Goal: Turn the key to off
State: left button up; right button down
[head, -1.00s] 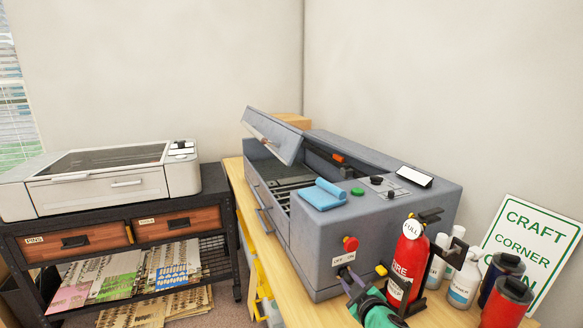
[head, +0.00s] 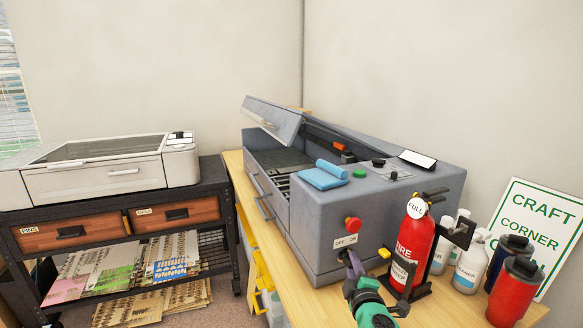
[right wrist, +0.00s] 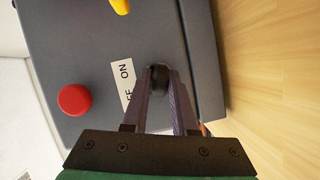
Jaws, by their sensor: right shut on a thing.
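The grey machine (head: 330,230) stands on the wooden bench, its front panel carrying a white OFF/ON label (head: 346,241). Below the label my right gripper (head: 350,258) reaches the panel and hides the key in the head view. In the right wrist view, the dark key (right wrist: 158,74) sits between the fingertips of my right gripper (right wrist: 160,76), beside the label (right wrist: 123,84). The fingers are shut on it. I cannot tell which word the key points at. My left gripper is not in view.
A red emergency button (head: 352,223) sits just above the label, and a yellow knob (head: 384,252) to its right. A fire extinguisher (head: 413,247) stands close to the right of my arm, with bottles (head: 470,268) beyond. A blue folded cloth (head: 322,175) lies on top.

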jog(key=shift+f+n+t+b, duration=0.25)
jog(key=shift+n+t+b, duration=0.25)
jog(key=shift+n+b, duration=0.75)
jog(key=c, duration=1.1)
grip_release()
jog(key=shift+r, duration=0.1)
jog(key=o, duration=1)
jog(key=shift+r, duration=0.1)
jog(key=shift+o, duration=0.2)
jog(key=s+d, duration=0.2)
jog(key=s, duration=0.4)
jog(key=shift+s+d+p, duration=0.25)
jog(key=shift+p, duration=0.1)
jog(key=shift+r, duration=0.1)
